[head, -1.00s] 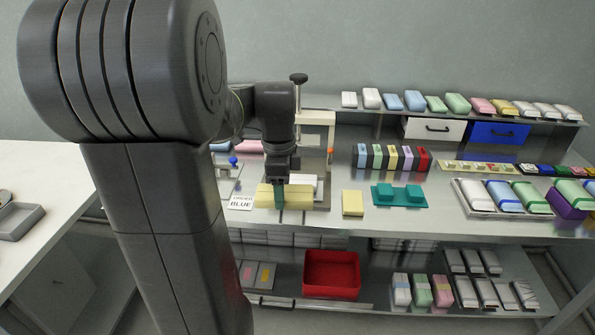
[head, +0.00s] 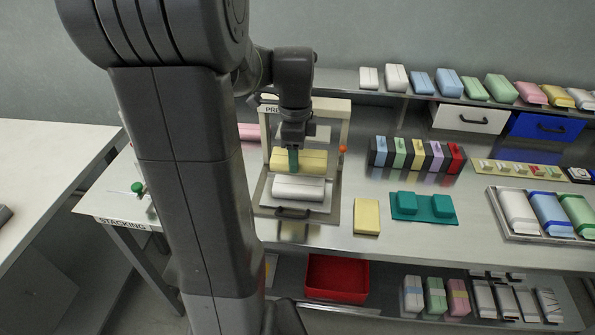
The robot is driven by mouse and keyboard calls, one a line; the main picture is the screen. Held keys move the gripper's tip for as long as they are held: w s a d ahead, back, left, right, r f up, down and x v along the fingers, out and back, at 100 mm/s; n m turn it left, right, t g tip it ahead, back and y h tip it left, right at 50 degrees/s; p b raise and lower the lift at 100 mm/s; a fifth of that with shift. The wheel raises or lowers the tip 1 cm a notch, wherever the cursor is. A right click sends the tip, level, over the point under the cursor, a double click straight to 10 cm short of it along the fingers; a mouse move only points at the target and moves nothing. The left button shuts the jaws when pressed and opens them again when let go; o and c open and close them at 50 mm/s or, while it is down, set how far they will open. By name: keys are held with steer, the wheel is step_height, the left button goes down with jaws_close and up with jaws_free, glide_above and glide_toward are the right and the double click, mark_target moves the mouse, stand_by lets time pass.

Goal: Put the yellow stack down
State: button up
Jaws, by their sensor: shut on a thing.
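My gripper (head: 294,160) is shut on the yellow stack (head: 314,160), a long pale-yellow block shape lying crosswise, with a green finger showing on its near face. The stack is between the posts of a cream press frame (head: 346,124). In the picture it is just above and behind a white stack (head: 298,188) on the press's grey base (head: 262,203). I cannot tell whether the yellow stack touches anything below it. A separate yellow block (head: 367,216) lies on the steel table to the right.
A teal two-hump fixture (head: 422,207), a row of coloured upright packs (head: 416,157) and a tray of packs (head: 497,228) are to the right. A red bin (head: 337,277) is on the lower shelf. The table front between base and yellow block has little room.

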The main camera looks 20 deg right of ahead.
mark_target(296, 183)
steer(key=shift+f, duration=3.05)
steer(key=shift+f+b, duration=0.15)
steer(key=shift+b, duration=0.15)
steer(key=o, duration=1)
step_height(296, 183, up, 12)
steer(key=shift+r+p, duration=0.2)
steer(key=shift+p, duration=0.45)
steer(key=shift+f, duration=0.1)
